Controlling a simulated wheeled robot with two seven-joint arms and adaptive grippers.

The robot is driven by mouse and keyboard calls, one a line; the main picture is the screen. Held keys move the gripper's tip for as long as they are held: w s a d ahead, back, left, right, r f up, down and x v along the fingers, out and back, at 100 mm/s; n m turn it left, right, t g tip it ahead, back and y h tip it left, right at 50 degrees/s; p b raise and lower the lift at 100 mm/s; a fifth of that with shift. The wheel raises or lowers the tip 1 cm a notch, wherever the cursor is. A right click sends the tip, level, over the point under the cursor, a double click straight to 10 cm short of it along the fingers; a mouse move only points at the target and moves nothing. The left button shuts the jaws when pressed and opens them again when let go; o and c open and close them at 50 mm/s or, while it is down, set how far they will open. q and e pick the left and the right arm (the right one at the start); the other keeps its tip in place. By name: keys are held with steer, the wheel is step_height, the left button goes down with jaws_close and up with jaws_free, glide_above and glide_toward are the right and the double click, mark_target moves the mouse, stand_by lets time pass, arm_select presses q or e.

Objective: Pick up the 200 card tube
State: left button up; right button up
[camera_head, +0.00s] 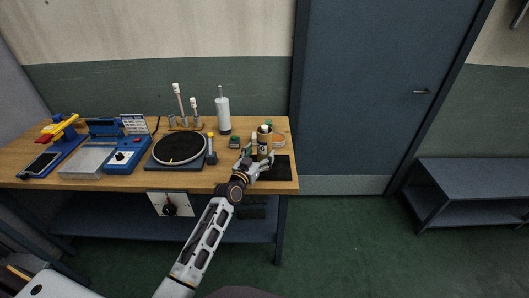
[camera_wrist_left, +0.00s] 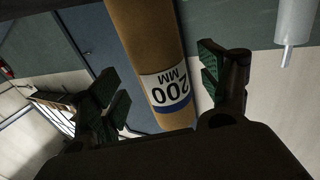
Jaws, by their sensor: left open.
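The 200 card tube (camera_head: 264,142) is a brown cylinder standing upright near the right end of the workbench. In the left wrist view the card tube (camera_wrist_left: 145,40) shows its white and blue label reading "200 MM". My left gripper (camera_head: 258,159) is at the tube's near side with its fingers spread. In the left wrist view my left gripper (camera_wrist_left: 158,80) is open, with one green-padded finger on each side of the tube. Gaps show between pads and tube, so it is not clamped. My right gripper is not in view.
The wooden workbench (camera_head: 220,178) also holds a white bottle (camera_head: 223,115), a round black turntable (camera_head: 180,148), a blue device with a dial (camera_head: 124,156) and a small green block (camera_head: 235,142). A black mat (camera_head: 281,169) lies at the right front. A shallow ring-like item sits just right of the tube.

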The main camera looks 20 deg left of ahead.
mark_target(261, 151)
arm_select(q)
steer(key=shift+w+d, duration=0.2)
steer(key=shift+w, duration=0.75)
steer(key=shift+w+d, duration=0.15)
steer(key=shift+w, duration=0.75)
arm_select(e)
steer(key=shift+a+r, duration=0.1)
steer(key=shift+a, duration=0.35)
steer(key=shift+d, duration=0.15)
arm_select(q)
steer(key=c, duration=0.7)
steer(key=shift+r, duration=0.1)
steer(key=c, duration=0.5)
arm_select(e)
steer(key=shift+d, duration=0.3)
arm_select(q)
steer(key=shift+r, duration=0.15)
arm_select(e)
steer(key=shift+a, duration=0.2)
